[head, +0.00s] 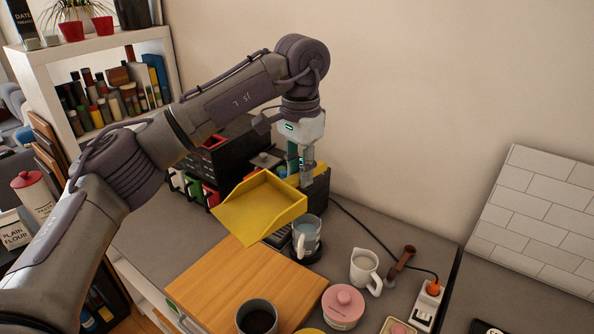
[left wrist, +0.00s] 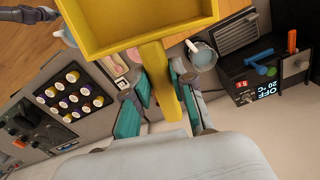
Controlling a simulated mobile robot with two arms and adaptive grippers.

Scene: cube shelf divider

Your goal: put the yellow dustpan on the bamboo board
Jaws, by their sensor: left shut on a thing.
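The yellow dustpan (head: 258,208) hangs in the air in the middle of the head view, its open pan tilted toward the lower left. My left gripper (head: 301,172) is shut on its handle; in the left wrist view the handle (left wrist: 158,82) runs between the fingers (left wrist: 160,96) and the pan (left wrist: 135,28) lies beyond. The bamboo board (head: 235,280) lies on the grey counter, below and in front of the dustpan. In the picture the pan's front lip just overlaps the board's far edge.
A grey mug of dark liquid (head: 257,318) stands at the board's near edge. A pink lidded pot (head: 343,306), white jug (head: 363,268) and glass mug (head: 306,238) stand to the right. Most of the board is bare.

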